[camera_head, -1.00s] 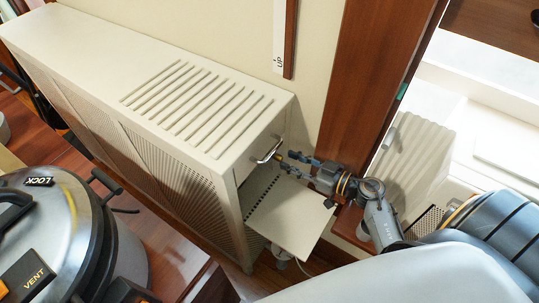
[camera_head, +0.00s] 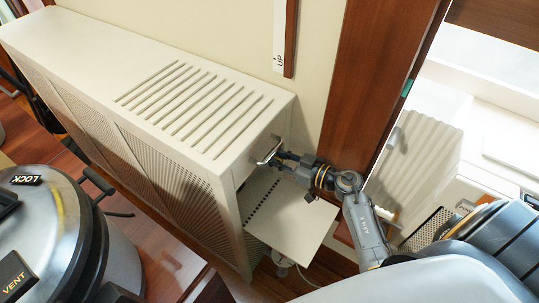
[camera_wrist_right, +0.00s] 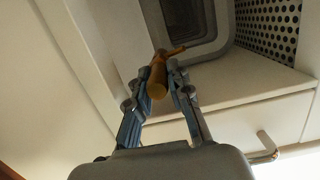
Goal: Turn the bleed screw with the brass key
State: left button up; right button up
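The brass key (camera_wrist_right: 158,78) is an orange-brown piece with a round shaft and a thin crossbar, seen between the fingertips in the right wrist view. My right gripper (camera_wrist_right: 158,76) has its fingers close against both sides of it. In the head view my right gripper (camera_head: 276,157) is at the open end of the white radiator cover (camera_head: 130,70), close by the metal handle (camera_head: 268,151). The key is too small or hidden to make out there. The bleed screw cannot be made out in either view. My left gripper is not in view.
A white flap (camera_head: 290,222) with a row of holes sticks out below the gripper. The handle shows at lower right in the wrist view (camera_wrist_right: 264,148). A wooden post (camera_head: 360,90) stands behind my arm. A large metal pot (camera_head: 50,240) is at lower left.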

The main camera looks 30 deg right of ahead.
grip_shut()
jog(key=shift+r+m+p, duration=0.15)
jog(key=shift+m+p, duration=0.15)
jog(key=shift+p, duration=0.55)
jog(key=m+y+p, duration=0.1)
jog(key=m+p, duration=0.1)
jog(key=p, duration=0.2)
jog(key=shift+m+p, duration=0.5)
jog(key=shift+p, duration=0.15)
jog(key=shift+d+f, duration=0.1)
jog(key=shift+f, duration=0.1)
